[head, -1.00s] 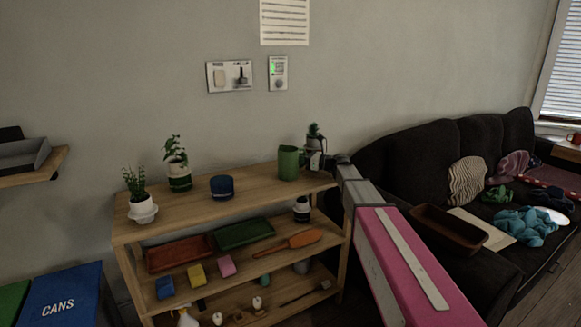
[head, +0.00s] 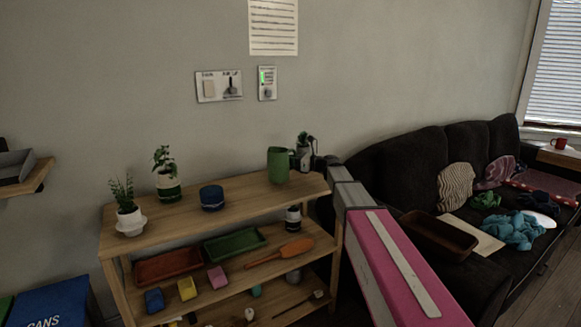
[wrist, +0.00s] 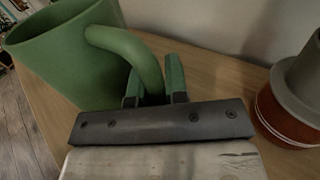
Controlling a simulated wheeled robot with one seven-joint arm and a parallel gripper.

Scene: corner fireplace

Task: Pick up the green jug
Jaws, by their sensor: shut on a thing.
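The green jug (head: 279,166) is at the right part of the wooden shelf unit's top board in the head view. It is upright or nearly so, and seems slightly above the board. In the wrist view the jug (wrist: 70,50) fills the upper left, with its handle (wrist: 135,48) towards me. My gripper (wrist: 155,88) is shut on that handle, one finger on each side. In the head view my gripper (head: 304,160) is just right of the jug, partly lost against a potted plant behind it. The jug's base is hidden in the wrist view.
The shelf top (head: 235,195) also holds a blue pot (head: 211,198) and two potted plants at the left. A terracotta pot with a grey top (wrist: 290,108) stands right of my gripper. The wall is close behind; a dark sofa (head: 400,160) is at the right.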

